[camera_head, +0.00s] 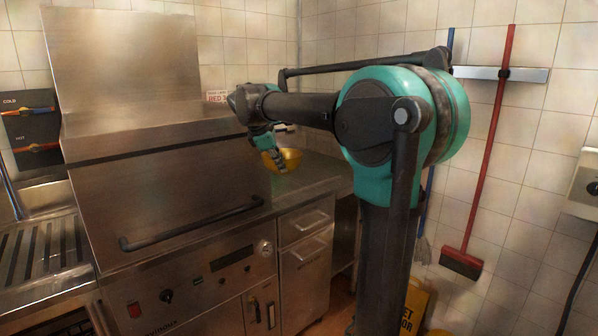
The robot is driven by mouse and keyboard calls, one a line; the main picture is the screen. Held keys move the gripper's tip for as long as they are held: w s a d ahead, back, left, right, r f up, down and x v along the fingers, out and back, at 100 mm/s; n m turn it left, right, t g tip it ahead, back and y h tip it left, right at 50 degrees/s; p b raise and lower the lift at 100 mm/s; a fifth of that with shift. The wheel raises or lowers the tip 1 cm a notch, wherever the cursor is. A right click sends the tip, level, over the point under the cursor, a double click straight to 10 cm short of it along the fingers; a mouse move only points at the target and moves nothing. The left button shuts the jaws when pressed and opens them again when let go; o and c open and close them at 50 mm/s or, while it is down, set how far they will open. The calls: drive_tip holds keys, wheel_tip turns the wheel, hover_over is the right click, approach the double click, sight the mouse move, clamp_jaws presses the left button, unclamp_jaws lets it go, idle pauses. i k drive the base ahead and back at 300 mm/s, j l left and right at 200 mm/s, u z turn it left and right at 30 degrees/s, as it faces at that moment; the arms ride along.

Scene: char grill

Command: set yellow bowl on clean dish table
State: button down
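The yellow bowl (292,155) is over the steel counter (318,176) just right of the hood-type dishwasher. I cannot tell whether it rests on the counter or is held slightly above it. My gripper (279,162) is at the bowl's left, near side and overlaps its rim in the view. The fingers are small and dark, and I cannot tell whether they are closed on the rim. My arm reaches in from the right, above the counter, and hides part of the wall behind it.
The steel dishwasher (170,190) with a long front handle stands left of the counter. A ribbed drain board (45,250) is at the far left. A red-handled brush (487,150) hangs on the right wall. A yellow floor sign (414,308) stands low beside my arm.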

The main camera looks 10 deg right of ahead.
sight(278, 181)
drive_tip(key=i+l+u, duration=0.1)
drive_tip(key=i+l, duration=0.2)
drive_tip(key=i+l+u, duration=0.15)
drive_tip(key=l, duration=0.25)
drive_tip(key=i+l+u, duration=0.1)
drive_tip(key=i+l, duration=0.25)
drive_tip(key=i+l+u, duration=0.1)
drive_tip(key=l, duration=0.4)
drive_tip(key=i+l+u, duration=0.1)
drive_tip(key=i+l, duration=0.25)
